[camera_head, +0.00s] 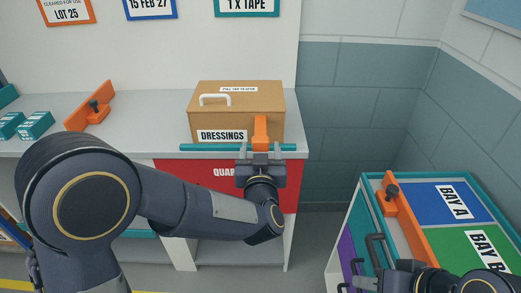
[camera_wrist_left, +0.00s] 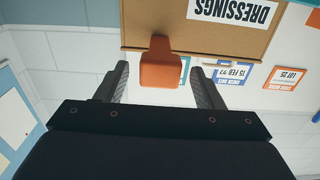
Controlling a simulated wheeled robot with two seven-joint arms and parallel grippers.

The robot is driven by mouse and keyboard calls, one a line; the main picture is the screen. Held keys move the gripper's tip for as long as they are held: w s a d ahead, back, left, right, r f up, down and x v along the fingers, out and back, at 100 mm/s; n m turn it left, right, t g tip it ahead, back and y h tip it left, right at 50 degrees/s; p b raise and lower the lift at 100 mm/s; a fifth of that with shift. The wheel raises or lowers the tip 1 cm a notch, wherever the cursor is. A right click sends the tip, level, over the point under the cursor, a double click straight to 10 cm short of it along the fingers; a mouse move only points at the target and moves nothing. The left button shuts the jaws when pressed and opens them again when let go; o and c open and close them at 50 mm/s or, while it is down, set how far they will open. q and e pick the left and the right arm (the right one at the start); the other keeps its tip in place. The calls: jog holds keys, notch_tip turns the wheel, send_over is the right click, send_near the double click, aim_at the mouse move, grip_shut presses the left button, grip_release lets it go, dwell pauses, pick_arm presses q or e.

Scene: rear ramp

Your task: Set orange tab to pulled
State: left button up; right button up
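The orange tab (camera_head: 261,130) sticks out from the lower right front of a brown cardboard box (camera_head: 235,113) labelled DRESSINGS. The box stands on a grey counter, and its lid looks closed. My left gripper (camera_head: 260,156) is at the counter's front edge, just in front of the tab. In the left wrist view its two fingers (camera_wrist_left: 159,76) are apart, with the orange tab (camera_wrist_left: 161,65) between the fingertips and gaps on both sides. My right gripper (camera_head: 372,283) is low at the right by the cart; its fingers are not clear.
A teal strip (camera_head: 210,147) runs along the counter edge beneath the tab. An orange bar with a dark knob (camera_head: 93,106) and teal packs (camera_head: 36,124) lie left. A cart with a blue BAY A panel (camera_head: 436,203) and a green panel (camera_head: 466,247) stands at right.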

pick_arm(q)
jog(key=s, duration=0.7)
jog(key=shift+s+b, duration=0.35)
